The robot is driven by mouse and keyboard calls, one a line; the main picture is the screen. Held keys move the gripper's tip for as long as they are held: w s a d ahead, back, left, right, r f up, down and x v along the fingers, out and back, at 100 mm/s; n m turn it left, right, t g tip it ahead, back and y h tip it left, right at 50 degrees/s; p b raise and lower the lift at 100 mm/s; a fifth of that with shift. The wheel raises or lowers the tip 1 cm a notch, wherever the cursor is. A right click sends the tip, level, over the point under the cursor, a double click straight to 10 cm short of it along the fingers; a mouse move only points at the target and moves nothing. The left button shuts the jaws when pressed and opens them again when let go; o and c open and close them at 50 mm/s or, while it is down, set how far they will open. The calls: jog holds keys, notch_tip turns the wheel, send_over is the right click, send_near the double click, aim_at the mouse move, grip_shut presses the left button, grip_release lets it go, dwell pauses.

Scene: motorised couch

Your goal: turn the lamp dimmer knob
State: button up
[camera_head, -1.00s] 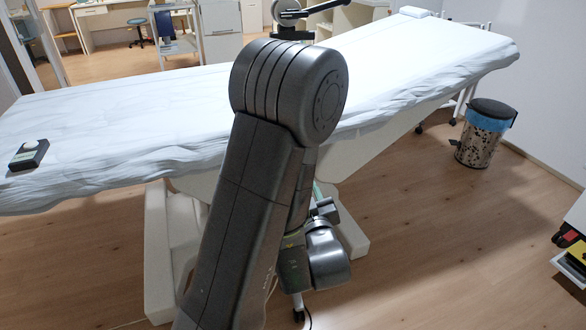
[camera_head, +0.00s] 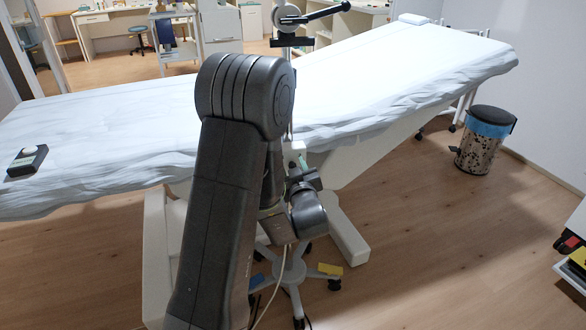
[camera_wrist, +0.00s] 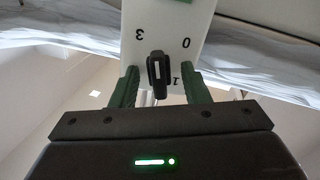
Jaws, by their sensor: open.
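In the wrist view, the black dimmer knob (camera_wrist: 158,70) with a pale pointer line stands on a white panel (camera_wrist: 140,18) marked 3, 0 and 1, which appear upside down. My gripper (camera_wrist: 160,78) is open, with one green finger on each side of the knob and visible gaps between. In the head view, the lamp (camera_head: 289,17) rises behind my arm on a wheeled stand (camera_head: 291,270). My gripper's green fingertips (camera_head: 301,160) show small beside my arm, near the stand's pole. The knob and panel cannot be made out in that view.
A long couch (camera_head: 390,85) with a white sheet spans the room behind the lamp stand. A bin (camera_head: 482,140) stands at the right.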

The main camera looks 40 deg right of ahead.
grip_shut()
jog(key=shift+m, duration=0.4)
jog(key=m, duration=0.2)
jog(key=m+b, duration=0.1)
jog(key=m, duration=0.1)
jog(key=shift+s+d+m, duration=0.1)
jog(key=shift+d+m, duration=0.1)
jog(key=shift+m, duration=0.2)
jog(key=m, duration=0.6)
jog(key=shift+s+d+f+p, duration=0.1)
jog(key=shift+d+p, duration=0.1)
jog(key=shift+p, duration=0.2)
jog(key=shift+m, duration=0.3)
